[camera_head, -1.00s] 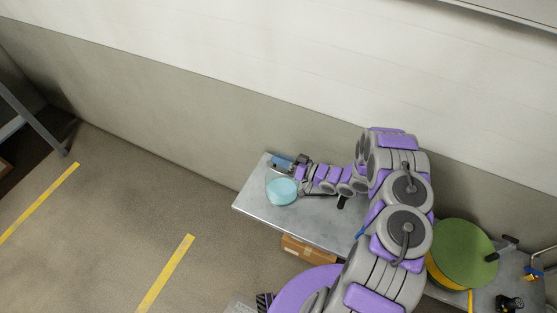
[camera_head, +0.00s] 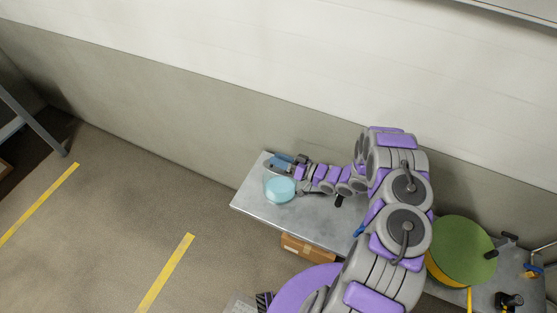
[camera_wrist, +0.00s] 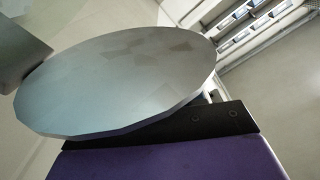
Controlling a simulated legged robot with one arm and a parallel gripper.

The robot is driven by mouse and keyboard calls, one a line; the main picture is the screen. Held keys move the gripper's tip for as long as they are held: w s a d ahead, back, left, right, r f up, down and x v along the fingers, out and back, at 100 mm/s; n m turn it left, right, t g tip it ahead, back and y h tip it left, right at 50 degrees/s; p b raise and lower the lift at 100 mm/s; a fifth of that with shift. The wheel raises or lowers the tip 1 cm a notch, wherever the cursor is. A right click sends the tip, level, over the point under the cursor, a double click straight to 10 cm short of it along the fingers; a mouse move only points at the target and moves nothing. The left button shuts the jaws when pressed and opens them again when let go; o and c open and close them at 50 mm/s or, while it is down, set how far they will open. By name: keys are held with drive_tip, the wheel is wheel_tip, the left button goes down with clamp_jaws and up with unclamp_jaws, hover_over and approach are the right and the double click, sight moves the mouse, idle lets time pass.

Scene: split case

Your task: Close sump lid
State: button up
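A pale blue round disc (camera_head: 280,189) shows at the left end of a grey metal table (camera_head: 253,205), right beside my gripper (camera_head: 289,168). In the wrist view a large flat grey round disc (camera_wrist: 120,80), likely the same one, lies tilted across the picture. A black finger-like bar (camera_wrist: 190,130) of my gripper runs along its lower edge. I cannot tell whether the bar touches the disc. The fingertips are too small or hidden to show whether they are open. A green round lid (camera_head: 461,248) tops a yellow round container (camera_head: 443,273) at the right, away from my gripper.
A blue object (camera_head: 278,162) is at the table's far left corner. A cardboard box (camera_head: 302,248) sits below the table's front edge. Small dark items (camera_head: 508,301) are at the right. A wall (camera_head: 200,120) runs behind the table. The floor at left is open.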

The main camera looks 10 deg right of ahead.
drive_tip(key=shift+a+r, duration=0.4)
drive_tip(key=shift+r, duration=0.1)
drive_tip(key=r, duration=0.1)
drive_tip(key=r+p, duration=0.1)
drive_tip(key=shift+d+r, duration=0.2)
drive_tip(key=shift+r, duration=0.2)
drive_tip(key=s+r+p, duration=0.1)
drive_tip(key=s, duration=1.5)
drive_tip(key=shift+d+p, duration=0.4)
drive_tip(key=shift+d, duration=0.05)
drive_tip(key=shift+r, duration=0.1)
